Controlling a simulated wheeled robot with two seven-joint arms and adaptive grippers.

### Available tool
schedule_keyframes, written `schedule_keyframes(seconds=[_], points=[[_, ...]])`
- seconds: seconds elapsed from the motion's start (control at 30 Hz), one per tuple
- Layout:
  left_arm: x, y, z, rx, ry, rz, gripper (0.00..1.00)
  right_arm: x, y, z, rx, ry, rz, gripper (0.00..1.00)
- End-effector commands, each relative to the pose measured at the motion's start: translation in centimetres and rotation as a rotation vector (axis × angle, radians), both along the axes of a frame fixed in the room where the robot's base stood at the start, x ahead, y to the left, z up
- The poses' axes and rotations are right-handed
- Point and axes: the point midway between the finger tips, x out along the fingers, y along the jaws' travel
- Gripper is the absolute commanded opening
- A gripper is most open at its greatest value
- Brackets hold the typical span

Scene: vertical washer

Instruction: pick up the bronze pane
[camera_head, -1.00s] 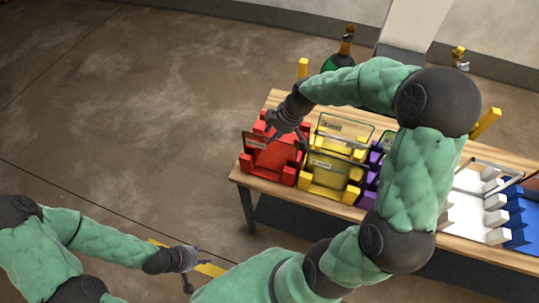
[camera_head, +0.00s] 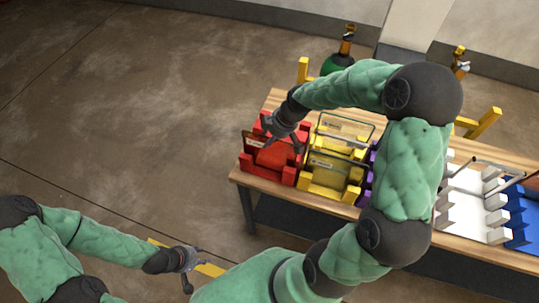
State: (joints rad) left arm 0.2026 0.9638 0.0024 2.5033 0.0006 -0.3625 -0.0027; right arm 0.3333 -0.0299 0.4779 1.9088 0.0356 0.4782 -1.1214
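A dark-framed, brownish tinted pane (camera_head: 256,146) with a small label stands in the red rack (camera_head: 287,178) at the table's left end; it looks like the bronze pane, though the red behind it makes its tint hard to tell. My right gripper (camera_head: 283,147) is just above and in front of that rack, fingers spread and pointing down. It partly covers the pane; I cannot tell whether they touch. My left gripper (camera_head: 193,270) is far from the table at the lower left, its fingers apart and empty.
Yellow racks (camera_head: 318,190) holding labelled, yellowish-looking panes stand right of the red one. Purple racks (camera_head: 371,178) are partly hidden by my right arm. White (camera_head: 462,212) and blue (camera_head: 520,222) racks stand further right on the wooden table (camera_head: 468,245).

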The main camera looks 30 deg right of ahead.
Motion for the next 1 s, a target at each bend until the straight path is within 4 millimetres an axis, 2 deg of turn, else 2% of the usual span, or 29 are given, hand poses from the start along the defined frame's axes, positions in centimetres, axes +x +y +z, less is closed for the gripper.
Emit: schedule_keyframes(seconds=[0.6, 0.63, 0.7, 0.77, 1.0], points=[[0.0, 0.0, -0.47, 0.0, 0.0, 0.0, 0.4, 0.01, 0.0, -0.25, 0.0, 0.0, 0.0, 0.37], [0.0, 0.0, -0.47, 0.0, 0.0, 0.0, 0.4, 0.01, 0.0, -0.26, 0.0, 0.0, 0.0, 0.34], [0.0, 0.0, -0.47, 0.0, 0.0, 0.0, 0.4, 0.01, 0.0, -0.26, 0.0, 0.0, 0.0, 0.15], [0.0, 0.0, -0.47, 0.0, 0.0, 0.0, 0.4, 0.01, 0.0, -0.26, 0.0, 0.0, 0.0, 0.0], [0.0, 0.0, -0.47, 0.0, 0.0, 0.0, 0.4, 0.07, -0.04, -0.17, -0.001, -0.002, -0.001, 0.0]])
